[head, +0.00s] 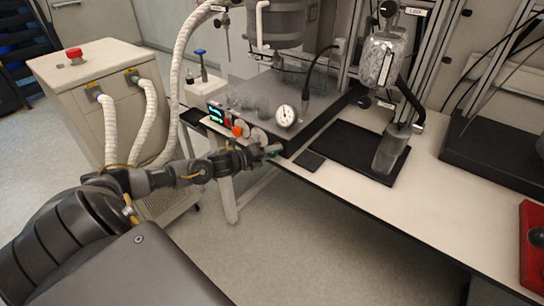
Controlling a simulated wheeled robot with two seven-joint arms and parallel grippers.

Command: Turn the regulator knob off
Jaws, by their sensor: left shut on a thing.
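The reactor unit's dark base (325,112) stands on the white bench, with a round white gauge (286,115) and a small lit display (216,114) at its front. My left gripper (267,151) reaches in from the left to the front lower edge of this base, just below the gauge. An orange-red knob (238,131) sits on the panel left of the gripper. My right gripper is out of view.
A white cabinet (90,62) with a red button and pale hoses stands at the left. A black tray (350,150) with a metal stand lies right of the base. A red item (533,245) is at the right edge. The bench's front middle is clear.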

